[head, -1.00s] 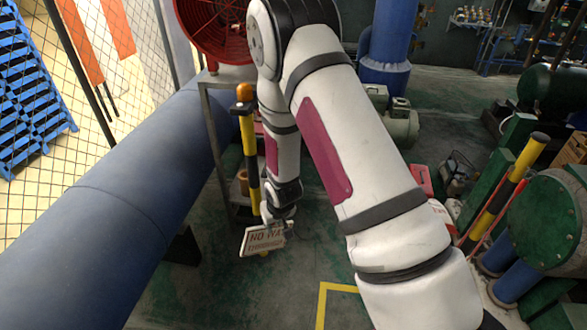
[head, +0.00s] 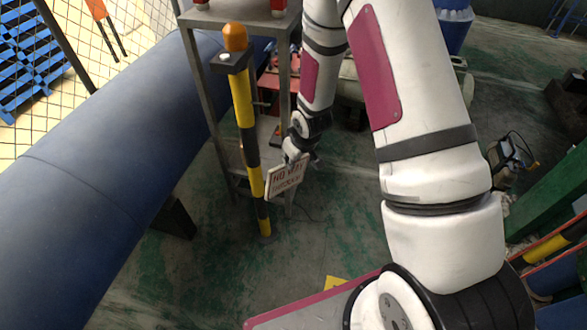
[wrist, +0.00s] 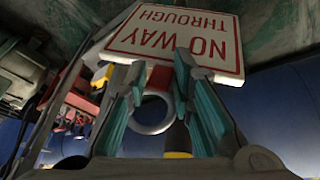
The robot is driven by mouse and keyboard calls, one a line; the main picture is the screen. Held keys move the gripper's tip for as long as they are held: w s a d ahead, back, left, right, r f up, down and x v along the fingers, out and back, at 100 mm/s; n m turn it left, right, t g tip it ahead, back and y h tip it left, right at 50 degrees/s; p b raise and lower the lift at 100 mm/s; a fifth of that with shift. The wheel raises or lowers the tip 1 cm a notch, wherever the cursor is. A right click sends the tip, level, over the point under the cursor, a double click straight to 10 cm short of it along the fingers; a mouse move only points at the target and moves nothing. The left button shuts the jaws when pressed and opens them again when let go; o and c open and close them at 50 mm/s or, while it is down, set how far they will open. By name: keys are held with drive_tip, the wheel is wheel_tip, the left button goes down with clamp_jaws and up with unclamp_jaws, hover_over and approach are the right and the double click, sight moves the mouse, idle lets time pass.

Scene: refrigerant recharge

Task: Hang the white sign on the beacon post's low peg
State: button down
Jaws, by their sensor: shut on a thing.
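The white sign (head: 287,178) has red "NO WAY THROUGH" lettering. My gripper (head: 298,158) is shut on its top part and holds it tilted in the air, just right of the beacon post (head: 243,105). In the wrist view the sign (wrist: 185,40) appears upside down beyond the teal fingertips (wrist: 157,76). A pale ring (wrist: 152,115) shows between the fingers. The post is yellow and black with an orange beacon (head: 235,36) on top and a dark bracket below it. I cannot make out the low peg.
A large blue pipe (head: 70,215) runs along the left. A grey metal stand (head: 235,14) is behind the post. Open green-grey floor (head: 225,285) lies in front of the post. A green machine frame (head: 560,195) stands at the right.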

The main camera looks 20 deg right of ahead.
drive_tip(key=w+d+f+n+b, duration=0.2)
drive_tip(key=w+f+n+b, duration=0.1)
drive_tip(key=f+b, duration=0.4)
drive_tip(key=w+d+f+n+y+b, duration=0.1)
drive_tip(key=w+f+n+b, duration=0.3)
drive_tip(key=f+b, duration=0.3)
drive_tip(key=b, duration=0.5)
drive_tip(key=shift+w+d+f, duration=0.15)
drive_tip(key=shift+d+f, duration=0.15)
drive_tip(key=shift+d, duration=0.1)
drive_tip(key=shift+a, duration=0.1)
drive_tip(key=w+a+b, duration=0.4)
drive_tip(key=w+a, duration=0.1)
drive_tip(key=a, duration=0.1)
drive_tip(key=shift+a+f, duration=0.3)
drive_tip(key=shift+s+a, duration=0.1)
drive_tip(key=shift+w+a+f+b, duration=0.25)
drive_tip(key=shift+a+f+b, duration=0.25)
drive_tip(key=shift+a, duration=0.35)
idle(1.2)
drive_tip(key=shift+w+d+r, duration=0.1)
drive_tip(key=shift+r, duration=0.05)
idle(0.5)
